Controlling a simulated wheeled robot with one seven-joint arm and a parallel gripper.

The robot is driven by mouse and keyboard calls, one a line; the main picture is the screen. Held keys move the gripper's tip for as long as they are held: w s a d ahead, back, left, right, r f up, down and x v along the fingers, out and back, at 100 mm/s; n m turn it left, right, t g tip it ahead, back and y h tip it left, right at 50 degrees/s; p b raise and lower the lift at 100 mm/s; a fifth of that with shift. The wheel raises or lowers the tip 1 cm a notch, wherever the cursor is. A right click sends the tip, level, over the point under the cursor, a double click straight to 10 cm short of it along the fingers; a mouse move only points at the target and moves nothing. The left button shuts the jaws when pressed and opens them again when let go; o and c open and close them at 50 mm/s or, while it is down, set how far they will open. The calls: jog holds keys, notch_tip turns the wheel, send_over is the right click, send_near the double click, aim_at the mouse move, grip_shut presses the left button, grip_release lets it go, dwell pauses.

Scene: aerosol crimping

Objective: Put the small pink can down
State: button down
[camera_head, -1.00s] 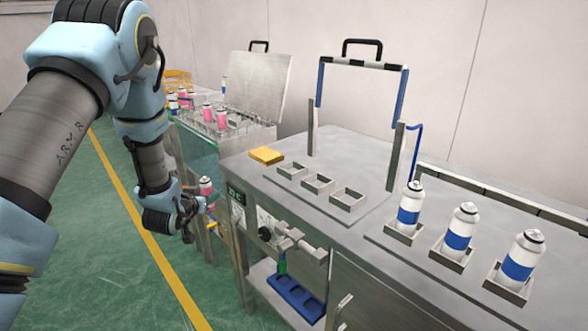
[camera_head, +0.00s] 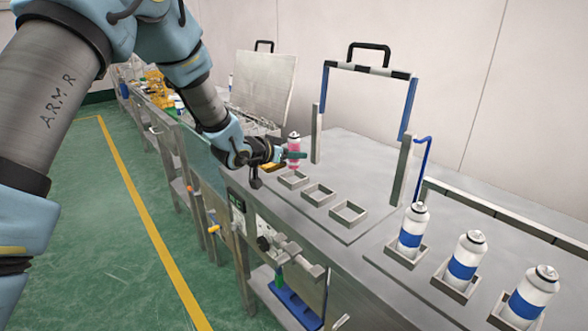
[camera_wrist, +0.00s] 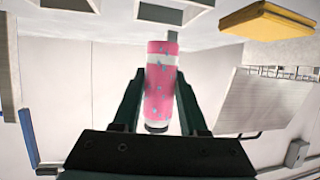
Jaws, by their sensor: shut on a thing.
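The small pink can (camera_head: 293,158), pink with white bands, is upright in my gripper (camera_head: 290,154). It also shows in the wrist view (camera_wrist: 158,95), between the two dark fingers, which are shut on its sides. The can is over or just behind the farthest of three square holders (camera_head: 293,181) on the metal bench; its exact height above the bench is hard to tell. The middle holder (camera_head: 318,194) and the nearest holder (camera_head: 348,214) are empty.
A frame with blue posts and a black handle (camera_head: 369,66) stands behind the holders. Three white-and-blue cans (camera_head: 465,262) stand in holders at the right. A yellow block (camera_wrist: 268,20) lies near the can. An open-lidded bath (camera_head: 262,88) is farther back.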

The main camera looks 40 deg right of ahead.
aim_at(293, 168)
jog(key=shift+f+p, duration=0.6)
jog(key=shift+f, duration=1.85)
jog(key=shift+f, duration=0.1)
jog(key=shift+c, duration=2.2)
grip_release()
jog(key=b+v, duration=0.3)
jog(key=v, duration=0.9)
jog(key=shift+a, duration=0.1)
